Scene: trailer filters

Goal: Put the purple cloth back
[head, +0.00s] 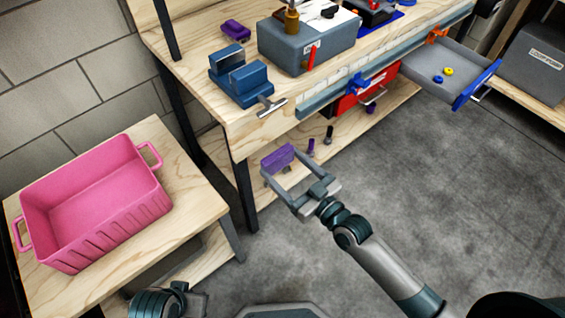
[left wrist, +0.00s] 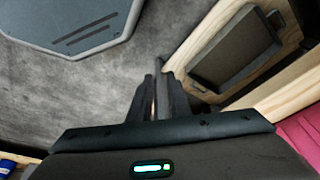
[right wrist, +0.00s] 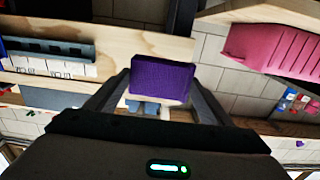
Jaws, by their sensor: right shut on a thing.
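The purple cloth (head: 277,158) is a block-like purple piece between the fingertips of my right gripper (head: 283,172). It is held in the air in front of the workbench's lower shelf. In the right wrist view the cloth (right wrist: 161,80) fills the gap between the two fingers (right wrist: 160,95). My left gripper (left wrist: 158,98) shows in the left wrist view with its fingers together and nothing visible between them, above the grey floor. Another purple item (head: 235,28) lies on the workbench top.
A pink basket (head: 97,204) stands on a low wooden table (head: 165,150) at left. The workbench (head: 200,75) holds a blue vise (head: 240,78) and a grey box (head: 308,45). An open drawer (head: 425,72) juts out at right. The floor (head: 420,180) at right is clear.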

